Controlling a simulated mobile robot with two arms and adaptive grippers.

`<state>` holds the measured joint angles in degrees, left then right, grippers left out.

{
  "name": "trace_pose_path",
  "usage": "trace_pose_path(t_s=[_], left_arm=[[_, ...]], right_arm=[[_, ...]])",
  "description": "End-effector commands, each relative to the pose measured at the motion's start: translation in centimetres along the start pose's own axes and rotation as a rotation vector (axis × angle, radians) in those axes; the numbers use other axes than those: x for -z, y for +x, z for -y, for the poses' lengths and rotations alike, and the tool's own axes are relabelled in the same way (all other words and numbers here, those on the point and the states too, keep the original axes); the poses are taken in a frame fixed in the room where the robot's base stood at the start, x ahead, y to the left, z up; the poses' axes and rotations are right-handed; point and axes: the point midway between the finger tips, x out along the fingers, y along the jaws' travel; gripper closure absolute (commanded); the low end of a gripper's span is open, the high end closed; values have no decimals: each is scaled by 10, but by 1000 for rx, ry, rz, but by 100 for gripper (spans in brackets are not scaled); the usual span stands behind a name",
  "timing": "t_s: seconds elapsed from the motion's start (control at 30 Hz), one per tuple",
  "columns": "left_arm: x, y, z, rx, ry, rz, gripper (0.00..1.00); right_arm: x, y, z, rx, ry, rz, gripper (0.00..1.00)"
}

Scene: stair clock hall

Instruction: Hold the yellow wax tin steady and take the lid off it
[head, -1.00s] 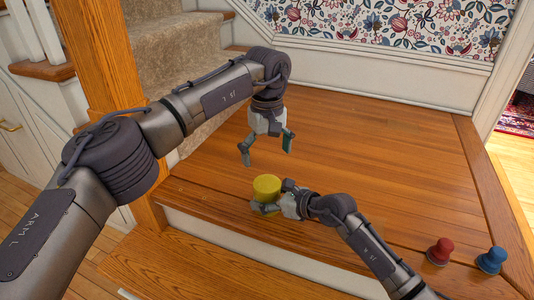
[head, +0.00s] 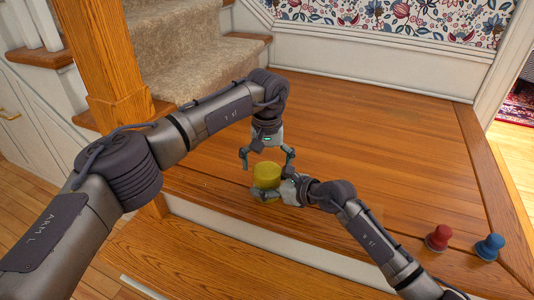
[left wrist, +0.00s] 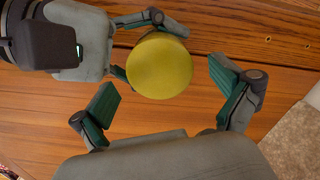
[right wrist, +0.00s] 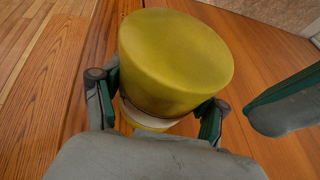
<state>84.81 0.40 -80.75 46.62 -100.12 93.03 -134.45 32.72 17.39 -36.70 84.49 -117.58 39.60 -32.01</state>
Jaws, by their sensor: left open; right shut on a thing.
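The yellow wax tin (head: 267,182) stands upright on the wooden landing, and its yellow lid (right wrist: 177,55) is on top. A pale band shows just under the lid in the right wrist view. My right gripper (head: 258,193) is shut on the tin's body below the lid, one finger on each side. My left gripper (head: 266,160) is open just above the tin, pointing down. In the left wrist view the round lid top (left wrist: 159,66) lies ahead of the open left fingers (left wrist: 168,95), which are apart from it.
A red knobbed object (head: 439,237) and a blue one (head: 489,246) stand at the right on the landing. Carpeted stairs (head: 190,50) and a wooden newel post (head: 105,60) are at the left. The landing behind the tin is clear.

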Motion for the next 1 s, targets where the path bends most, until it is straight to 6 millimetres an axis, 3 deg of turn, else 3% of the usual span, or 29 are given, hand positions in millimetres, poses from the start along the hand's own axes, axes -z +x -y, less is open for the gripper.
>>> trace_pose_path(t_s=[0.33, 0.73, 0.9, 1.0], left_arm=[[0, 6, 0, 1, 0, 0, 0], [0, 6, 0, 1, 0, 0, 65], [0, 6, 0, 1, -14, 1, 66], [0, 6, 0, 2, -110, 1, 66]], right_arm=[[1, 0, 0, 1, 0, -1, 100], [1, 0, 0, 0, 0, -1, 100], [0, 0, 0, 0, 0, -1, 100], [0, 0, 0, 0, 0, 0, 100]])
